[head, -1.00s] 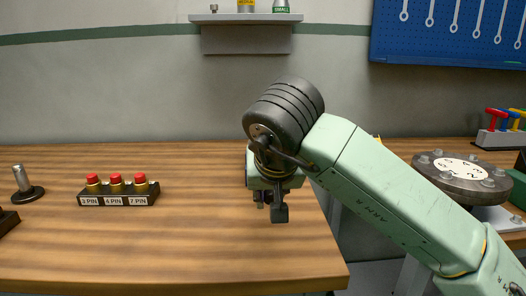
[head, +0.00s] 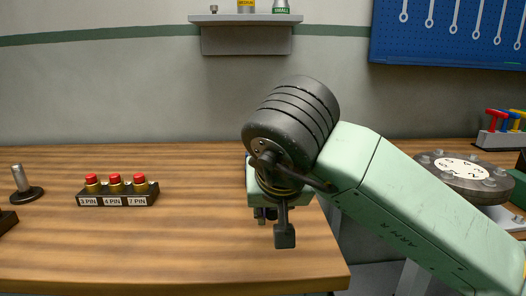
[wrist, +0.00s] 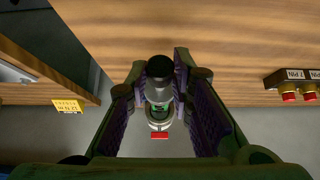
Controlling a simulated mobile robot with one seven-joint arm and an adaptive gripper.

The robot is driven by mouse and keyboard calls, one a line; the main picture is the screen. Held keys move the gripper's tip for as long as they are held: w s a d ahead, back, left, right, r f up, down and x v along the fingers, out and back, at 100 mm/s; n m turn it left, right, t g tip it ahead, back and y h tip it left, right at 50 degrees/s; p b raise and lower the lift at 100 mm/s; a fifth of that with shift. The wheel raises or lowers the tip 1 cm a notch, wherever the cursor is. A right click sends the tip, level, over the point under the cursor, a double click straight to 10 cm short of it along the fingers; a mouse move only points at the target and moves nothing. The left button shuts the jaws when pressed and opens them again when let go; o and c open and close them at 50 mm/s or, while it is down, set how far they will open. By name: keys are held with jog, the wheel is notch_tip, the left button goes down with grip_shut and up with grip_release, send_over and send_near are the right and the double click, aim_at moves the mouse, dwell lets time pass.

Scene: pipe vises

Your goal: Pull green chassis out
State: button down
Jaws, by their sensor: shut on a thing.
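In the head view my gripper (head: 284,238) points down over the front right part of the wooden table, below my dark wrist joint. In the wrist view my gripper (wrist: 158,100) has its two purple-lined fingers on either side of a grey cylindrical piece (wrist: 157,93). This piece has a black round end, a pale ring and a red tab at its lower end. My gripper is shut on it. The head view hides it behind the wrist and fingers.
The wooden table (head: 120,235) is mostly clear at the front. A black block with red-topped pin plugs (head: 117,190) stands on the left. A metal post (head: 24,184) is at the far left. A round flange (head: 462,169) stands to the right. A yellow label (wrist: 67,105) shows at left.

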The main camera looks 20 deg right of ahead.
jog(key=s+a, duration=0.2)
jog(key=s, duration=0.5)
dwell(0.9)
dwell(0.3)
